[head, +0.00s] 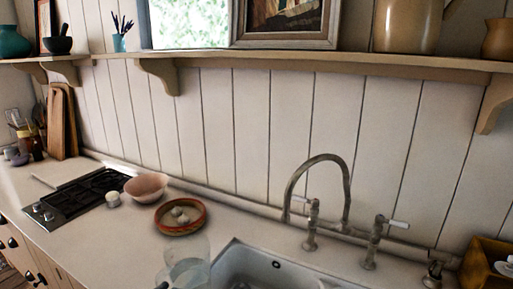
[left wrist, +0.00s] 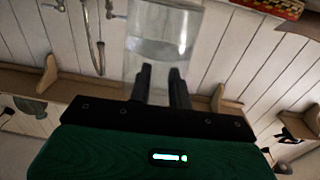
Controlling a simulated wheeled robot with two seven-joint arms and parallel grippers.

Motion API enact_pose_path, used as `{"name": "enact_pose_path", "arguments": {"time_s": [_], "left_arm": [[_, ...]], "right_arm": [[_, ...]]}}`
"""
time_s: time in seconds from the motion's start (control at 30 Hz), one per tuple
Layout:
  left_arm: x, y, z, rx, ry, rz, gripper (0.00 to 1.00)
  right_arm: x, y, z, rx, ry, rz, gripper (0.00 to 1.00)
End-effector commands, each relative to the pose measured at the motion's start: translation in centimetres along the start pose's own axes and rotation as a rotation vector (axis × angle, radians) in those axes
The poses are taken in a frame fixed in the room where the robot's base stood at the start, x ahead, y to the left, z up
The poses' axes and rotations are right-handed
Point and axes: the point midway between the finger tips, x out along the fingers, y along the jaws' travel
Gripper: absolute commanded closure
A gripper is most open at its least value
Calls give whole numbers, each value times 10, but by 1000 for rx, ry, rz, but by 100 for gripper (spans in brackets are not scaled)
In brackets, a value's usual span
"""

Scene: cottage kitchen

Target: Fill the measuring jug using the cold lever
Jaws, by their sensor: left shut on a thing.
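The clear measuring jug (head: 188,262) is at the bottom of the head view, left of the sink (head: 265,268) and away from the tap spout (head: 287,205). My left gripper (left wrist: 161,72) is shut on the jug, which fills the upper middle of the left wrist view (left wrist: 163,30). A curved line and a paler band show inside the jug; whether this is water I cannot tell. The arched tap has two white-handled levers, a left one (head: 311,226) and a right one (head: 374,243). Which is cold is not readable. My right gripper is not in view.
A wooden box (head: 478,262) is at the far right. A shelf (head: 290,60) runs above.

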Motion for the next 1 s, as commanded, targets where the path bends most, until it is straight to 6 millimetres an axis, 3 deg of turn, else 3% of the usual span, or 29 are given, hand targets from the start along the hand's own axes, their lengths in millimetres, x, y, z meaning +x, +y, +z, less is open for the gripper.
{"name": "enact_pose_path", "arguments": {"time_s": [0.4,1.0], "left_arm": [[-42,32,12,3,2,-295,100],[-72,56,21,15,5,-514,100]], "right_arm": [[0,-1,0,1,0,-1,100],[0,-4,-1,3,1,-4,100]]}}
